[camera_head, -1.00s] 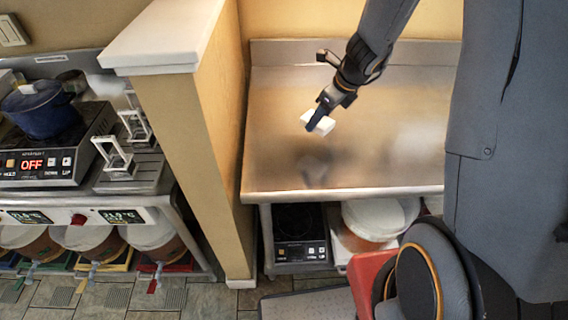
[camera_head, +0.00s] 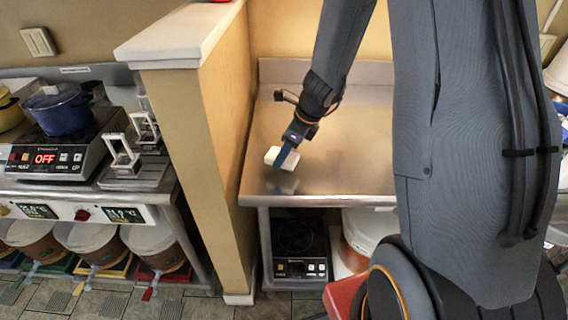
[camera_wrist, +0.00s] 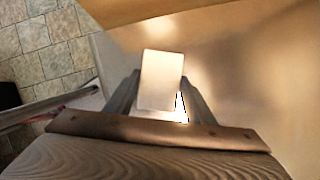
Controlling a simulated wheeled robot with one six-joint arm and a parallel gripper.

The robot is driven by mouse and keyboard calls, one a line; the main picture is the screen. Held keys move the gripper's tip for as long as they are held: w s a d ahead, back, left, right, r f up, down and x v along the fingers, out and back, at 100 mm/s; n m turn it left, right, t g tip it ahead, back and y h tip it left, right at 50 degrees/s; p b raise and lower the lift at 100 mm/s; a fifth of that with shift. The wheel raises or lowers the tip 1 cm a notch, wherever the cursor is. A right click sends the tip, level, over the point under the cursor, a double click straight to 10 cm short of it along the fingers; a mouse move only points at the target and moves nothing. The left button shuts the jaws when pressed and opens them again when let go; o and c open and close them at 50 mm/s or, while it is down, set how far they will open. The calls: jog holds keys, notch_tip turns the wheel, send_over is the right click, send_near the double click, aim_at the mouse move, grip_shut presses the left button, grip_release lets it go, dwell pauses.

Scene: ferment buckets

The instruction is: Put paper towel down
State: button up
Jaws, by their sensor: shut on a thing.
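The paper towel (camera_head: 279,157) is a small white folded block in the head view. It is low over the steel table (camera_head: 340,150), near the table's left front part. I cannot tell whether it touches the surface. In the wrist view the paper towel (camera_wrist: 161,80) shows as a pale upright rectangle between the two fingers of my gripper (camera_wrist: 158,92). The underside of the towel is hidden.
A tan partition wall (camera_head: 215,130) stands left of the table. Left of it are a hot plate (camera_head: 60,150) reading OFF and a blue pot (camera_head: 57,108). The tabletop around the towel is clear. A black cooker (camera_head: 299,248) and a white bucket (camera_head: 368,230) sit below.

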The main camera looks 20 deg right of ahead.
aim_at(285, 163)
jog(key=shift+f, duration=1.8)
jog(key=shift+f+b, duration=0.15)
jog(key=shift+b, duration=0.15)
jog(key=o, duration=1)
